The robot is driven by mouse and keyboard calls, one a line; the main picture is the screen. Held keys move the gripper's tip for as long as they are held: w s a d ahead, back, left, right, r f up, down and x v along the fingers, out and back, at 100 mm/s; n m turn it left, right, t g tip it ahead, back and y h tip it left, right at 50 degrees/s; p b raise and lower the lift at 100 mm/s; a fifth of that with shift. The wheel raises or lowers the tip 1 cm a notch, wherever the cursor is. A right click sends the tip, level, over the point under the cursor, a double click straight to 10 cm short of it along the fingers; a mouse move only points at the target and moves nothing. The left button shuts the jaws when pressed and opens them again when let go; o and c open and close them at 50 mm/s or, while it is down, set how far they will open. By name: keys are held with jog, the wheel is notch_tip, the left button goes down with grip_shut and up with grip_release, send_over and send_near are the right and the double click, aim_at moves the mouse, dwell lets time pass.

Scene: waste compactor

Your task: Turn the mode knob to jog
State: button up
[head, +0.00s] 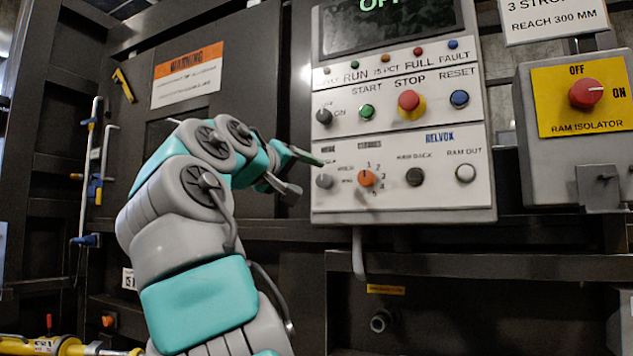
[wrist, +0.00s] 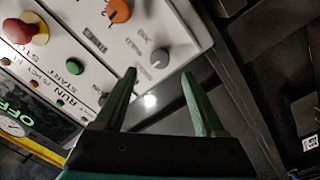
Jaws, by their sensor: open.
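The mode knob (head: 325,181) is a small grey knob at the lower left of the white control panel, under a "MODE" label. It also shows in the wrist view (wrist: 160,57), just beyond and between my fingertips. Its small position labels are too blurred to read, and I cannot tell which one its pointer marks. My gripper (head: 306,173) is open and empty at the left edge of the panel. In the wrist view its two green fingers (wrist: 159,74) are spread wider than the knob, and the knob appears free of them.
An orange selector knob (head: 367,177) is just right of the mode knob, then a black button (head: 414,176) and a white one (head: 465,173). Above are a black key knob (head: 323,116), a green start button (head: 366,111) and a red stop button (head: 409,103). The isolator box (head: 585,95) is right.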

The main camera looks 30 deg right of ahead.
aim_at(322, 181)
jog(key=p+x, duration=0.1)
jog(key=x, duration=0.5)
jog(key=shift+w+d, duration=0.25)
jog(key=shift+d, duration=0.05)
grip_shut()
